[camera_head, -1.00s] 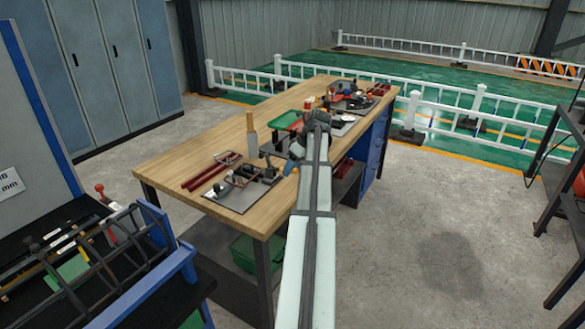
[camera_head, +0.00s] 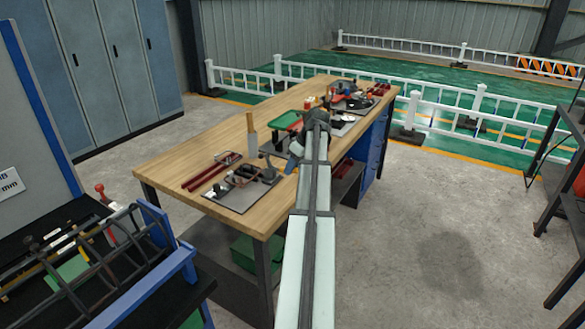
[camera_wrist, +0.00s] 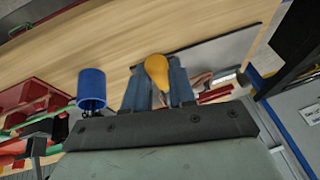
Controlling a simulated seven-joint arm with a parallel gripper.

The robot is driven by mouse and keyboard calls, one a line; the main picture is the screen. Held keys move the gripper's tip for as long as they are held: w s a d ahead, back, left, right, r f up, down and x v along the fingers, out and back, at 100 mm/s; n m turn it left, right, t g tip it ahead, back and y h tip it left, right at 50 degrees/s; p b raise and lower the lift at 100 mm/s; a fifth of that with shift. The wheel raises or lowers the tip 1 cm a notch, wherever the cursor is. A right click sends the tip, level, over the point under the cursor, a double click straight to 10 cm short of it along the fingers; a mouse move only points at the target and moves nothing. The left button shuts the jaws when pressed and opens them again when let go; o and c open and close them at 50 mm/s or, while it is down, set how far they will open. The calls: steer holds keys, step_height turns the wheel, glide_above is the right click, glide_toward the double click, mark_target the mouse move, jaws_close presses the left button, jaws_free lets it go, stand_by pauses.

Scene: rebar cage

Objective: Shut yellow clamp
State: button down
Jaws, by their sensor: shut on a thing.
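The yellow clamp shows in the wrist view as a rounded yellow handle (camera_wrist: 157,71). My gripper (camera_wrist: 155,84) has its two blue-grey fingers on either side of this handle and is shut on it. The handle's wide end points away from my palm. The clamp's base and arm are hidden behind my fingers and palm, so its angle cannot be told. In the head view my gripper (camera_head: 292,163) is low over the right side of the wooden bench, partly covered by my own arm. The yellow handle cannot be made out clearly there.
A blue cylinder (camera_wrist: 91,88) stands left of my fingers, with red and green parts (camera_wrist: 30,110) beyond it. On the bench (camera_head: 190,145) are a grey plate (camera_head: 240,195) with small fixtures, red bars (camera_head: 205,174), an upright wooden-handled tool (camera_head: 251,132) and a green tray (camera_head: 287,121).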

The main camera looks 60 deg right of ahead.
steer(key=shift+w+r+g, duration=0.4)
steer(key=shift+r+g, duration=0.2)
steer(key=shift+g, duration=0.1)
steer(key=shift+w+r+g, duration=0.4)
steer(key=shift+r+g, duration=0.15)
steer(key=shift+g, duration=0.15)
steer(key=shift+w+r+g, duration=0.8)
steer(key=shift+r+g, duration=0.05)
steer(key=shift+g, duration=0.55)
steer(key=shift+m, duration=0.3)
steer(key=c, duration=1)
jaws_free()
steer(key=shift+o, duration=0.2)
